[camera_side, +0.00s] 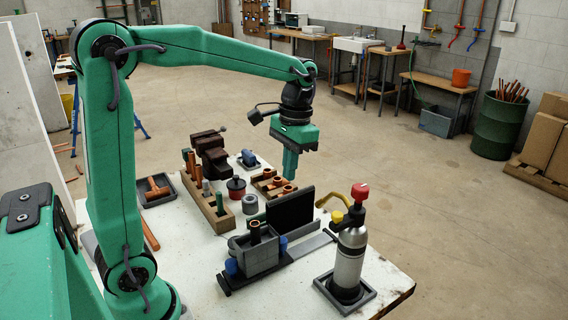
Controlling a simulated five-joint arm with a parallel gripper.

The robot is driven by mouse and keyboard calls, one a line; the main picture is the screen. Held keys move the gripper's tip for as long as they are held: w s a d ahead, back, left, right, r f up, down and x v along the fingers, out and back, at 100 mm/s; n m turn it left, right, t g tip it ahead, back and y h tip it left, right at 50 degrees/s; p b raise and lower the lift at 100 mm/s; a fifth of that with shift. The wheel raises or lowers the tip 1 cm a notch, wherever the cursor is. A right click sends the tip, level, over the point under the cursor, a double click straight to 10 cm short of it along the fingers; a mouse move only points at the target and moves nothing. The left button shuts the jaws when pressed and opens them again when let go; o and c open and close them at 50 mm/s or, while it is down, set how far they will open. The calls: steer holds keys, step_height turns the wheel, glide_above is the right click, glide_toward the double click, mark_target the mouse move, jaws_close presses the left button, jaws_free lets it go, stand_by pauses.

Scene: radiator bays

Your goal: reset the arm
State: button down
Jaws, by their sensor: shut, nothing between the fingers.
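My gripper (290,165) points straight down at the end of my green arm, which reaches across the white work table (200,285). Its green fingers are together, with nothing seen between them. The fingertips are above or just in front of a wooden tray of copper fittings (270,184); I cannot tell the exact gap. A black upright panel (290,212) stands just in front of and below the fingers.
A torch with a silver cylinder and red knob (350,255) stands at the front right. A grey block fixture (254,252) is at the front middle. A wooden rack (208,205), a dark vise (210,155) and a small tray (157,190) are to the left.

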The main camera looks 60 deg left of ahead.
steer(key=s+d+t, duration=0.4)
steer(key=s+t, duration=0.3)
steer(key=s, duration=0.6)
steer(key=shift+s+r, duration=0.2)
steer(key=shift+s, duration=0.05)
